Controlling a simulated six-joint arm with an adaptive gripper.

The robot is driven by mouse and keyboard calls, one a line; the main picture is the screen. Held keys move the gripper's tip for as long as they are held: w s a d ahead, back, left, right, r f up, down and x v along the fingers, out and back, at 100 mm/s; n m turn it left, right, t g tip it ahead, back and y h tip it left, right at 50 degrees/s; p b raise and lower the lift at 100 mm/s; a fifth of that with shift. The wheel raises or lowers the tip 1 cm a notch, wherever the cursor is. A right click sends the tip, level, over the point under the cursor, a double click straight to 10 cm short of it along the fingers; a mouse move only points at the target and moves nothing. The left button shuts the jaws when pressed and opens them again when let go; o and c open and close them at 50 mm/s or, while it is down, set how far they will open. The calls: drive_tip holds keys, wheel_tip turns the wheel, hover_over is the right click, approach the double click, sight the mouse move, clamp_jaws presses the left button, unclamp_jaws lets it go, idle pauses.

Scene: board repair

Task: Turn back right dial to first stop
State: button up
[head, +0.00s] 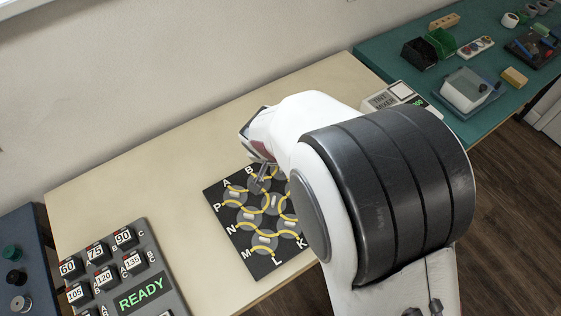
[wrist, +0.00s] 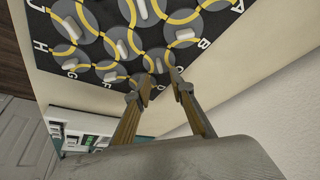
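The black dial board (head: 212,193) lies on the pale bench. It carries several round grey dials with light handles, yellow arcs and white letters. In the head view my arm covers its right part, including the back right dial. My gripper (head: 260,184) points down over the board's back edge near letter B. In the wrist view the two fingertips of my gripper (wrist: 163,85) are apart with nothing between them. A dial handle (wrist: 157,66) shows just beyond the tips, near the board's corner. I cannot tell how far above it they are.
A grey keypad panel (head: 138,268) reading READY stands front left of the board. A white tester (head: 392,99) sits at the back right of the bench. A teal table (head: 440,78) with bins and parts adjoins it. The bench left of the board is clear.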

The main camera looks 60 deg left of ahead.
drive_tip(key=v, duration=0.6)
drive_tip(key=shift+r, duration=0.4)
drive_tip(key=shift+s+d, duration=0.1)
idle(0.3)
drive_tip(key=w+d+r+h, duration=0.1)
drive_tip(key=w+d+r, duration=0.2)
drive_tip(key=d, duration=0.7)
drive_tip(key=w+d+r+g+h, duration=0.15)
drive_tip(key=d+r, duration=0.25)
drive_tip(key=d, duration=0.7)
drive_tip(key=w+d+r, duration=0.3)
drive_tip(key=d, duration=0.7)
drive_tip(key=s+d+r+m+t, duration=0.1)
drive_tip(key=d+r+m, duration=0.3)
drive_tip(key=d, duration=0.8)
drive_tip(key=s+d+r+m+t, duration=0.1)
drive_tip(key=d+r+m, duration=0.3)
drive_tip(key=d, duration=0.9)
drive_tip(key=shift+r+m+t+h, duration=0.4)
drive_tip(key=shift+r+t, duration=0.3)
drive_tip(key=shift+t, duration=0.15)
